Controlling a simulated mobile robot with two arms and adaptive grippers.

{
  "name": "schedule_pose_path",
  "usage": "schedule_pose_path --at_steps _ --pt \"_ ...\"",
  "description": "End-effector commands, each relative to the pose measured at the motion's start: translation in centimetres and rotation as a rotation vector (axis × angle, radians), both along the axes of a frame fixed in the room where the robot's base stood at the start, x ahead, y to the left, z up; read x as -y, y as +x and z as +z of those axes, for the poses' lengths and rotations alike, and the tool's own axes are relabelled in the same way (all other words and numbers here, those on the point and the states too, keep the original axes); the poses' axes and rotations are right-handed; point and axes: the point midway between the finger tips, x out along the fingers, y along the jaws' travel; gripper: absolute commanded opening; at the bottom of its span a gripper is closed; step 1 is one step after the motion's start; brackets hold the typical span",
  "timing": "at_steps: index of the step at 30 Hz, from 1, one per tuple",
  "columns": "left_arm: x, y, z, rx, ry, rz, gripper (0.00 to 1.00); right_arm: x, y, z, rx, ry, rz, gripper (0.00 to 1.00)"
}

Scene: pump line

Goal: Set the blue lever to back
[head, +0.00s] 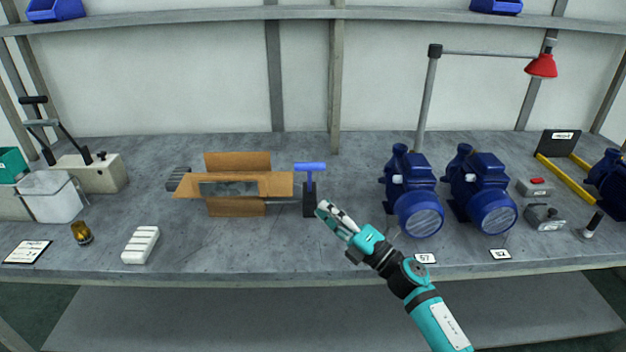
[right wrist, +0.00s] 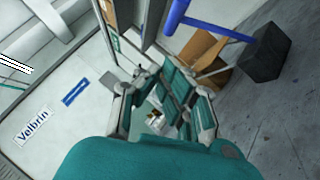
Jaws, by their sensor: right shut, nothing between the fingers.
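The blue lever (head: 310,167) has a T-shaped blue handle on a short blue stem. It rises from a small black base block (head: 309,203) at the right end of the open cardboard carton, and looks about upright. In the right wrist view the blue lever (right wrist: 215,30) crosses the top, with its black block (right wrist: 267,55) to the right. My right gripper (head: 322,210) is shut and empty, just right of and in front of the black block, apart from the handle. In the right wrist view my right gripper (right wrist: 165,110) shows its fingers together. My left gripper is not in view.
The cardboard carton (head: 238,160) stands left of the lever with flaps open. A white block (head: 141,245) lies at front left. The bench front between is clear.

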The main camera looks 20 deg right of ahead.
Motion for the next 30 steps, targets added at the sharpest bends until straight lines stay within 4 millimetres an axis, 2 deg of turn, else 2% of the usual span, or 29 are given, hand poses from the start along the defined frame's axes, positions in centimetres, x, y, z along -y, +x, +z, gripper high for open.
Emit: schedule_pose_path --at_steps 3,6,12,18,30 --pt "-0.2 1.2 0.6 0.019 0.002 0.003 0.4 -1.4 2.3 1.1 0.002 0.002 0.0 0.0" --pt "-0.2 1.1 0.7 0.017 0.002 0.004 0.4 -2.4 3.8 1.7 0.002 0.002 0.001 0.0" --pt "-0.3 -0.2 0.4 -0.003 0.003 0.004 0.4 -1.5 6.3 2.7 0.0 0.0 -0.001 0.0" --pt "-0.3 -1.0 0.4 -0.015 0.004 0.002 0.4 -1.3 7.1 3.1 0.0 0.0 0.0 0.0" --pt "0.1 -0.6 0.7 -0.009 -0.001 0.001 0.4 -1.3 7.1 3.4 -0.005 0.001 0.0 0.0"
